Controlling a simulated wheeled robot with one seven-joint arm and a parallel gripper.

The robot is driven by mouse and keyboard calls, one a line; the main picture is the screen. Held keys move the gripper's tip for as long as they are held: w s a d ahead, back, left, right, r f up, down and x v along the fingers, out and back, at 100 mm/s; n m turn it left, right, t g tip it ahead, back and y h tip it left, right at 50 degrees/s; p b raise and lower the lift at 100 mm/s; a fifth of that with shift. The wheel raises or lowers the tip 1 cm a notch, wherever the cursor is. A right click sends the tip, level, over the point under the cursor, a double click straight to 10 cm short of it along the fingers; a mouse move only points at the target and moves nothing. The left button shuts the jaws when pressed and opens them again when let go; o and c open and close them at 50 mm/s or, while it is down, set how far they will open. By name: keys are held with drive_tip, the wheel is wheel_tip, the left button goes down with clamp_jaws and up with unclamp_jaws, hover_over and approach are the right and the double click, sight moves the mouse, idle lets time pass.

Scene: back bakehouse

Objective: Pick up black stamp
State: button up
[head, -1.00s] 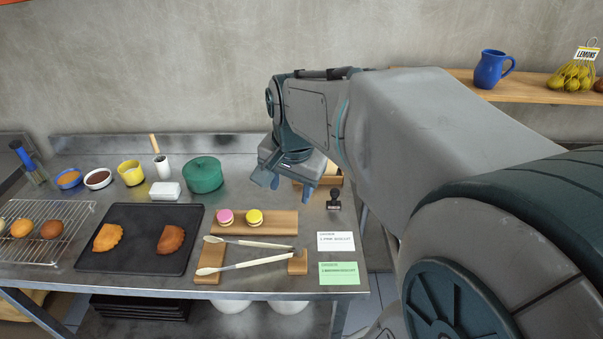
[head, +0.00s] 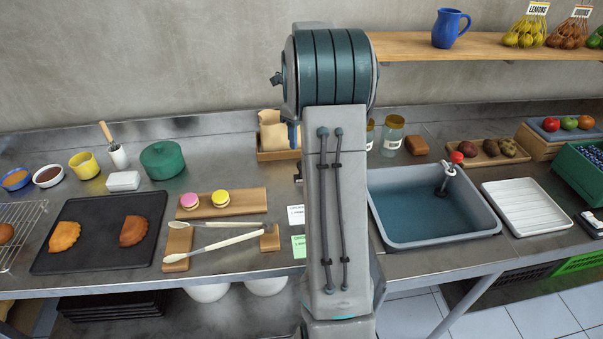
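The black stamp is mostly or wholly hidden behind my arm. A small dark edge (head: 298,178) shows just left of the arm, above the white card, and may be part of it. My arm stands upright across the middle of the view and covers most of my gripper. A blue-grey piece (head: 292,135) that looks like part of my gripper shows left of the arm, in front of the wooden box. Its fingertips cannot be made out, nor whether it holds anything.
A white card (head: 296,215) and a green card (head: 299,246) lie left of my arm. Tongs (head: 225,241) rest on wooden blocks beside a board (head: 240,205) with two macarons. A wooden box (head: 270,155) stands behind. A sink basin (head: 425,242) is to the right.

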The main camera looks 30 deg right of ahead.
wheel_tip(320, 180, down, 7)
drive_tip(key=shift+p, duration=0.35)
drive_tip(key=shift+f+p, duration=0.8)
drive_tip(key=shift+f, duration=1.95)
drive_tip(key=shift+c, duration=0.3)
drive_tip(key=shift+d, duration=0.1)
drive_tip(key=c, duration=1)
